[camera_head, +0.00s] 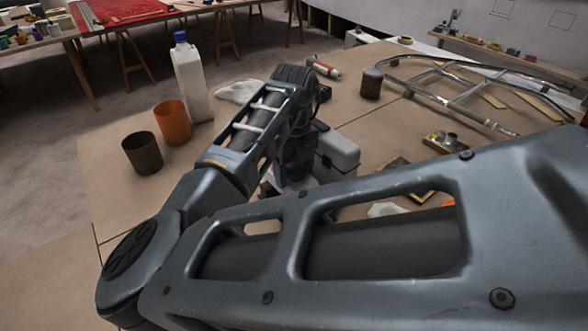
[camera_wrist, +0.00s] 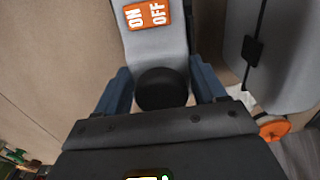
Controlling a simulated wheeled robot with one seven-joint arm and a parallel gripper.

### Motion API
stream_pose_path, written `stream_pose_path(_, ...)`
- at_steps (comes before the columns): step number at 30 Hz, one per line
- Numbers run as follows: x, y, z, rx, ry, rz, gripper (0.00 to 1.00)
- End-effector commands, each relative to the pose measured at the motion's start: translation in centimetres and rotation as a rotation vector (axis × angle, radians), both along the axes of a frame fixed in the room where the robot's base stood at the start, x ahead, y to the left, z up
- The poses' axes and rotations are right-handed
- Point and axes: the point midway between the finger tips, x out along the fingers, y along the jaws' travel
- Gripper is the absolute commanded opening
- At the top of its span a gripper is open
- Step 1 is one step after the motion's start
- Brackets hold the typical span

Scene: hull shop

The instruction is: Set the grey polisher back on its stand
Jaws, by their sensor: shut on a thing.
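The grey polisher (camera_wrist: 155,45) shows in the wrist view as a grey body with an orange ON/OFF label and a round black knob. My gripper (camera_wrist: 162,88) has one blue finger on each side of the knob and is shut on the polisher there. In the head view my arm hides most of the gripper and the polisher; a pale grey part (camera_head: 272,183) shows below the wrist. I cannot make out the stand, nor whether the polisher touches the bench.
A grey case (camera_head: 338,150) with a dark latch, also in the wrist view (camera_wrist: 285,55), stands close right. Left are a dark cup (camera_head: 142,153), orange cup (camera_head: 172,122) and white bottle (camera_head: 190,82). Behind are a dark cylinder (camera_head: 371,85) and metal frame (camera_head: 455,75). The bench's left front is clear.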

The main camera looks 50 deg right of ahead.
Motion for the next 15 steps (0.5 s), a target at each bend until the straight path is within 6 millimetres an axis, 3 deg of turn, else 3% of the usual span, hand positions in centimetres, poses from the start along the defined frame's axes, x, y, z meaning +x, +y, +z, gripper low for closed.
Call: stream_pose_path(15, 0.05, 0.0, -0.74, -0.001, -0.002, 0.0, 0.26)
